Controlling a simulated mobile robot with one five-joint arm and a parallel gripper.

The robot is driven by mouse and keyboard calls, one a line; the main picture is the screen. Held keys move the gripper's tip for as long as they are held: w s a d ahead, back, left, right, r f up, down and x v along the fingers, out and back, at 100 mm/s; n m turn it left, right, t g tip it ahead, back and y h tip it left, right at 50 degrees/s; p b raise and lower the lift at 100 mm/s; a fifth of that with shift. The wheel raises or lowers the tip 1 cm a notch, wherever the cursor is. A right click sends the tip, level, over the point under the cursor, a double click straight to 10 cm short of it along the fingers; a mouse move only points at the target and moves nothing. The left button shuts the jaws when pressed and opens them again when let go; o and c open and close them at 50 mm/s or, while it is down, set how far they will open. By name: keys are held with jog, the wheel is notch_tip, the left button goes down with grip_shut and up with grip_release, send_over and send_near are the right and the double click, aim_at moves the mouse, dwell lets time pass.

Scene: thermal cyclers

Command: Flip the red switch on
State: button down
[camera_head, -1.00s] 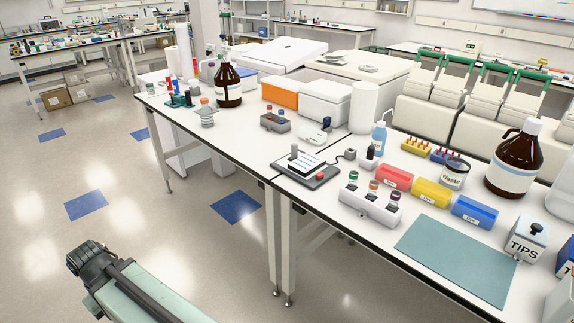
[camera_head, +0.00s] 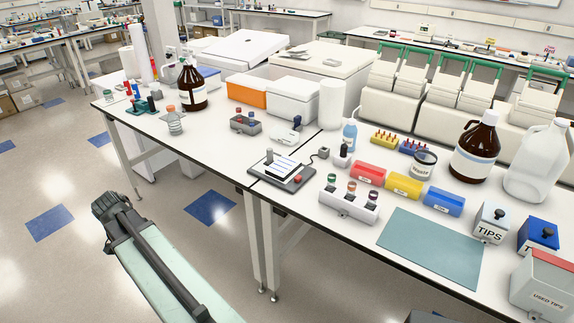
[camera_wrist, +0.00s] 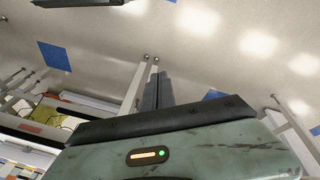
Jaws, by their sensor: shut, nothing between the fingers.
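A small red switch (camera_head: 298,180) sits on the front right corner of a dark grey flat device (camera_head: 270,178) on the bench. Its exact position, on or off, is too small to tell. A white striped pad and a short grey post are on top of the device. My gripper (camera_wrist: 157,92) shows in the wrist view, with its dark fingers together and empty, over the floor and bench legs. It is well apart from the switch, which I cannot make out in the wrist view. In the head view my arm is at the lower left, off the bench.
A white rack with vials (camera_head: 348,203) stands right of the device, with a teal mat (camera_head: 432,246) beyond it. Red, yellow and blue boxes, bottles and a tips box (camera_head: 490,224) crowd the right side. The floor before the bench is clear.

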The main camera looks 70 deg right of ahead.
jog(key=s+d+r+m+g+p, duration=0.1)
jog(key=s+d+r+m+p, duration=0.1)
jog(key=s+d+r+m, duration=0.3)
jog(key=s+d+r+m+h+p, duration=0.1)
jog(key=d+m, duration=0.1)
jog(key=d, duration=0.6)
jog(key=s+d+r+m+g+p, duration=0.1)
jog(key=s+d+r+m+p, duration=0.1)
jog(key=s+d+r+m, duration=0.3)
jog(key=m+g+p, duration=0.3)
jog(key=m, duration=0.8)
send_near(289, 190)
jog(key=s+v, duration=0.1)
jog(key=v, duration=0.3)
jog(key=shift+w+a+r+h, duration=0.15)
jog(key=shift+a+r+h, duration=0.05)
jog(key=shift+a+h, duration=0.1)
jog(key=shift+n, duration=0.3)
jog(key=b+x, duration=0.6)
jog(key=x, duration=0.1)
jog(key=b+x, duration=0.3)
jog(key=shift+w+f, duration=0.1)
jog(key=shift+f, duration=0.45)
jog(key=d, duration=0.1)
jog(key=d+r+p, duration=0.1)
jog(key=d, duration=0.1)
jog(key=shift+s, duration=0.25)
jog(key=shift+s+d, duration=0.2)
jog(key=shift+d, duration=0.3)
